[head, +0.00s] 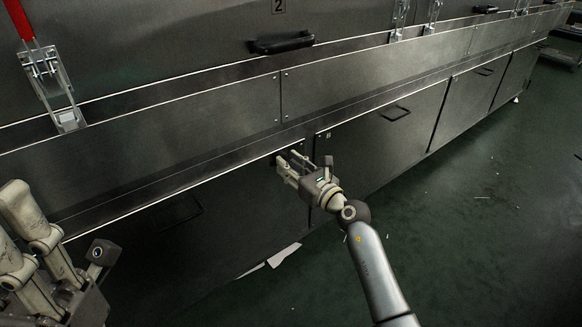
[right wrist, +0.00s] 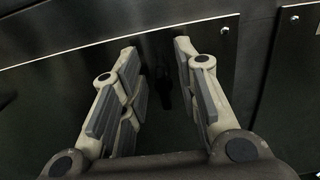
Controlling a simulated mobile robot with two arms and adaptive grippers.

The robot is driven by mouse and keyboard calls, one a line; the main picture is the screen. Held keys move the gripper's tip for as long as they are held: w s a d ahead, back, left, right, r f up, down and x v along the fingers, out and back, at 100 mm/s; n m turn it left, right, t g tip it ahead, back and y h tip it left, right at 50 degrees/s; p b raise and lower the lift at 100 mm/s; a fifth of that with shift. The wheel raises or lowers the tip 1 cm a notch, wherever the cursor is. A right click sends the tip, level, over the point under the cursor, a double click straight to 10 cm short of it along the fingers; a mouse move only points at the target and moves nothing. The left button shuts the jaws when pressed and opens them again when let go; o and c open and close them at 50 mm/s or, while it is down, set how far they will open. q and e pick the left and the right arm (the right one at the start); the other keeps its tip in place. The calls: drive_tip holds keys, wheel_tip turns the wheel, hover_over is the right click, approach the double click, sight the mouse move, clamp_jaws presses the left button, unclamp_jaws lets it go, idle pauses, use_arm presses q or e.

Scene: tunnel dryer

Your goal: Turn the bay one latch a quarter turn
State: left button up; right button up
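My right gripper (head: 287,163) is at the front of the lower metal panels, near the seam between two of them. In the right wrist view its two fingers (right wrist: 160,62) stand apart, with a gap between the pads. A small dark part (right wrist: 163,92), which looks like the latch, shows in that gap against the dark panel. I cannot make out its angle or whether a pad touches it. In the head view the gripper hides it. My left gripper (head: 25,245) is at the lower left, partly cut off, away from the panels.
A lower door with a black handle (head: 395,113) is right of my right gripper. An upper door marked 2 has a black handle (head: 281,43). A red-handled toggle clamp (head: 50,85) is at the upper left.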

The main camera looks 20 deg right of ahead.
clamp_jaws()
